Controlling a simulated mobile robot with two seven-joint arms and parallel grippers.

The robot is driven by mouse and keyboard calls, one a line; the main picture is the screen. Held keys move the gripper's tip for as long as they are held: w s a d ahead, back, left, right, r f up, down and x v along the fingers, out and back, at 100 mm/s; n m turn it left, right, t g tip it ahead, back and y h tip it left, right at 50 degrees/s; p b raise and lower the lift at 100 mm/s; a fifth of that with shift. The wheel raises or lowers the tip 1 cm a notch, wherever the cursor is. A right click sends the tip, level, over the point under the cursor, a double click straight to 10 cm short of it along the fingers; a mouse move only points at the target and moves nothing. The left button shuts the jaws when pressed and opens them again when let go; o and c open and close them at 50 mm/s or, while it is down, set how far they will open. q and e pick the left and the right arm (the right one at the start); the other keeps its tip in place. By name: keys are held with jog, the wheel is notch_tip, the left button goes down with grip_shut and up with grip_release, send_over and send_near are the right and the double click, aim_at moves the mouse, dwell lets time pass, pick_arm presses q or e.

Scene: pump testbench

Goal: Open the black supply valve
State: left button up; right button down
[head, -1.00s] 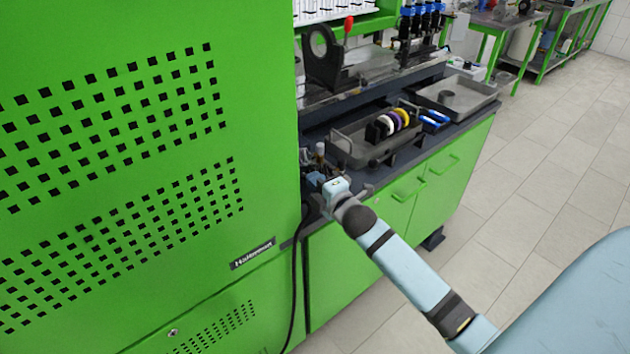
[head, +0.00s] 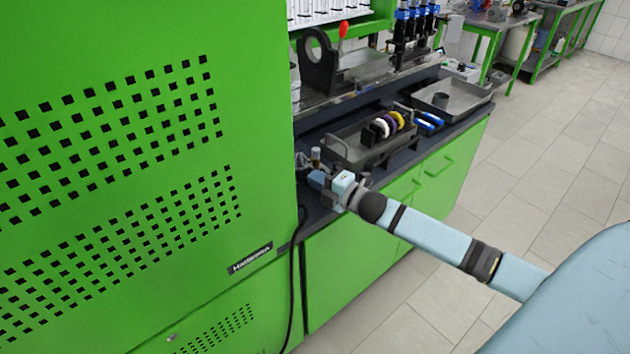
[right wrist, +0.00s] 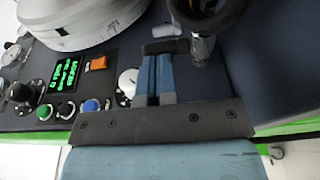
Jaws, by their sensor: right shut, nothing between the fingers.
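My right gripper (head: 318,178) is low over the dark bench top, close to the green cabinet's edge. In the right wrist view its blue fingers (right wrist: 156,72) are together with nothing between them. A dark bar-like part shows at the fingertips; I cannot tell whether it is the tips or a valve handle. I cannot surely pick out the black supply valve. A black knob (right wrist: 21,92) stands at the left of the wrist view, apart from the fingers. A metal fitting under a black ring (right wrist: 202,45) is right of the fingertips. My left gripper is not in view.
A control panel with a green-lit display (right wrist: 66,76), an orange switch (right wrist: 97,64) and coloured buttons lies left of the fingers. A white round body (right wrist: 80,22) is beyond it. The green cabinet (head: 150,130) walls off the left. A grey tray (head: 345,150) holds several rings.

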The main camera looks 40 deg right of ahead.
jog(key=d+n+y, duration=0.1)
jog(key=w+n+g+y, duration=0.1)
jog(key=y, duration=0.1)
jog(key=shift+w+d, duration=0.2)
jog(key=shift+d, duration=0.15)
jog(key=shift+w+n+g+y, duration=0.15)
jog(key=shift+n+g+y, duration=0.15)
jog(key=shift+y, duration=0.1)
jog(key=shift+w+d+b, duration=0.35)
jog(key=shift+w+d, duration=0.35)
jog(key=shift+w, duration=0.35)
jog(key=shift+w+d, duration=0.1)
jog(key=shift+w, duration=0.15)
